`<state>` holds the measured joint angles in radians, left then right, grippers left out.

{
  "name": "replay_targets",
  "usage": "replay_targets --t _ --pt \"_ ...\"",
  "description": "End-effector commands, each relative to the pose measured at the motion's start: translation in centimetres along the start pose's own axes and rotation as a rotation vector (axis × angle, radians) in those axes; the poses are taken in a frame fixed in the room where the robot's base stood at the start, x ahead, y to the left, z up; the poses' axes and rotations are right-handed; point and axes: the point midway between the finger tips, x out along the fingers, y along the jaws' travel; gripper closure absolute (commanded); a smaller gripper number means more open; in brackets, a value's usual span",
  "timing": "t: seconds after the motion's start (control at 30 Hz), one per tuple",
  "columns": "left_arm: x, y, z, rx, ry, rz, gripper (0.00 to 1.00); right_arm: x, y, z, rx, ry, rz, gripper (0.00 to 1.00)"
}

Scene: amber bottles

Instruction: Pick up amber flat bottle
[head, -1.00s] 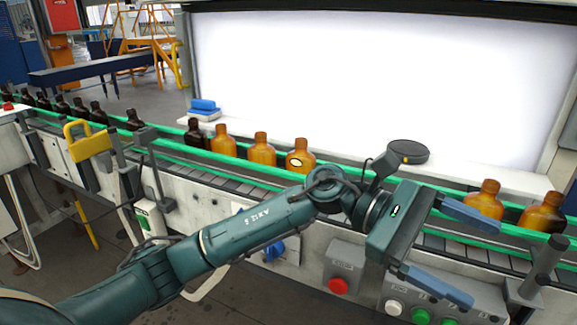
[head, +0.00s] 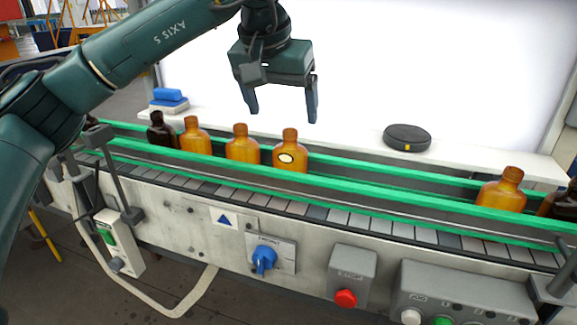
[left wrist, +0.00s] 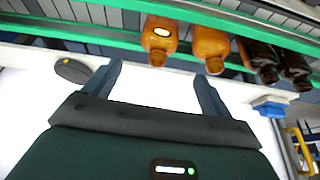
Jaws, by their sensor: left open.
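Amber bottles stand upright on the conveyor between green rails. One bottle with a pale oval label (head: 291,155) is right of two plain amber bottles, one in the middle (head: 242,147) and one at left (head: 195,139). In the left wrist view the labelled bottle (left wrist: 159,45) and a plain one (left wrist: 210,44) lie beyond my fingertips. My left gripper (head: 282,117) is open and empty, pointing down above the bottles and touching none. It also shows in the left wrist view (left wrist: 159,72). I cannot tell which bottle is meant. My right gripper is out of view.
Green rails (head: 400,197) flank the conveyor. A black round object (head: 407,137) and a blue block (head: 168,95) sit on the white ledge behind. Control boxes (head: 351,275) line the front.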

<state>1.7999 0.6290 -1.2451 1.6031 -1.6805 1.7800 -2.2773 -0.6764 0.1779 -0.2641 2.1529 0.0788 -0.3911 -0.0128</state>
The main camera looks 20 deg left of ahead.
Motion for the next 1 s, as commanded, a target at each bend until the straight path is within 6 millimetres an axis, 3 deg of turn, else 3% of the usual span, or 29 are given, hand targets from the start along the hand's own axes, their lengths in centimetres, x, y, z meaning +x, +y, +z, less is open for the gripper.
replay_targets --t 0.1,0.37,0.7,1.0 --pt "2.1 0.0 0.0 -0.001 -0.002 0.001 0.16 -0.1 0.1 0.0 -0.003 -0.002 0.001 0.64" --pt "4.2 0.1 -0.1 -0.001 0.0 0.003 0.16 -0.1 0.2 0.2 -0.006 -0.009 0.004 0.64" --pt "8.6 0.4 -0.7 0.0 -0.002 0.004 0.16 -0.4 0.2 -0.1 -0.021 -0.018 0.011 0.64" --pt "9.0 0.4 -0.7 0.0 0.0 0.004 0.18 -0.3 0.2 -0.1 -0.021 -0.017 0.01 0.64"
